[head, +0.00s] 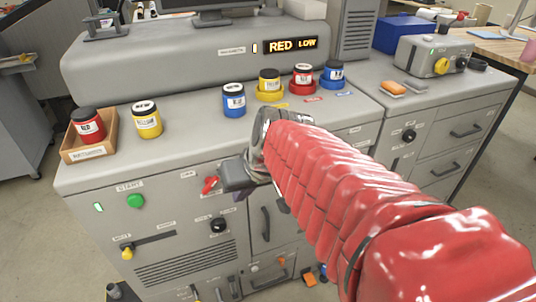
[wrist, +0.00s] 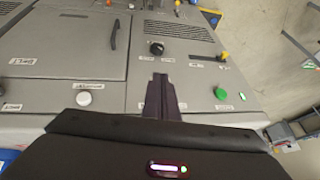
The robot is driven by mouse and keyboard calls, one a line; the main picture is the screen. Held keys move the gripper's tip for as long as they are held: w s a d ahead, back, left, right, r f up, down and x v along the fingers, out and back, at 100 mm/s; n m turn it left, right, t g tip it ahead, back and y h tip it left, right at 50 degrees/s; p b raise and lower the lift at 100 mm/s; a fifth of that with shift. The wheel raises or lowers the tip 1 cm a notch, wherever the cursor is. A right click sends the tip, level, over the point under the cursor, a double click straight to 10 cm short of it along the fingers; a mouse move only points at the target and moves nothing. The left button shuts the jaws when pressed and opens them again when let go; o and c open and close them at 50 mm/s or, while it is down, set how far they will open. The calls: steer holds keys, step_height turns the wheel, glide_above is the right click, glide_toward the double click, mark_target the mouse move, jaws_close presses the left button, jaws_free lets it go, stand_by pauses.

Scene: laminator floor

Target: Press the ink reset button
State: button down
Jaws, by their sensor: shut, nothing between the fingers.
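My gripper (head: 237,174) is shut and empty in front of the cabinet's front panel, near its top edge. In the wrist view its narrow dark fingers (wrist: 161,92) point at the panel, between a round white button (wrist: 84,98) on the left and a green button (wrist: 220,93) on the right. The labels by both are too small to read there, so I cannot tell which control is the ink reset button. In the head view the green button (head: 135,201) is under a START label. The white button is not visible there; my gripper and arm cover that part.
A red switch (head: 210,184) and black knob (head: 218,225) are beside my gripper. On top, a wooden tray (head: 111,128) holds a red jar (head: 88,126); yellow and blue jars stand nearby, several on coloured bases. The display (head: 291,45) reads RED LOW.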

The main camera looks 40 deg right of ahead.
steer(key=s+d+f+m+t, duration=0.1)
steer(key=d+f+m+t, duration=0.1)
steer(key=d+m, duration=0.3)
steer(key=d+f+m+t, duration=0.2)
steer(key=d+f+m, duration=0.3)
steer(key=d, duration=0.7)
steer(key=shift+s+d+f+m+y, duration=0.15)
steer(key=shift+s+d+m+y, duration=0.15)
steer(key=shift+s+m+y, duration=0.15)
steer(key=shift+w, duration=0.2)
steer(key=w+d, duration=0.2)
steer(key=w, duration=0.6)
steer(key=shift+d, duration=0.25)
steer(key=shift+w+d, duration=0.25)
steer(key=shift+w, duration=0.7)
stand_by(2.1)
steer(key=shift+s, duration=0.15)
steer(key=shift+s+a, duration=0.25)
steer(key=shift+s, duration=0.55)
steer(key=shift+s, duration=0.1)
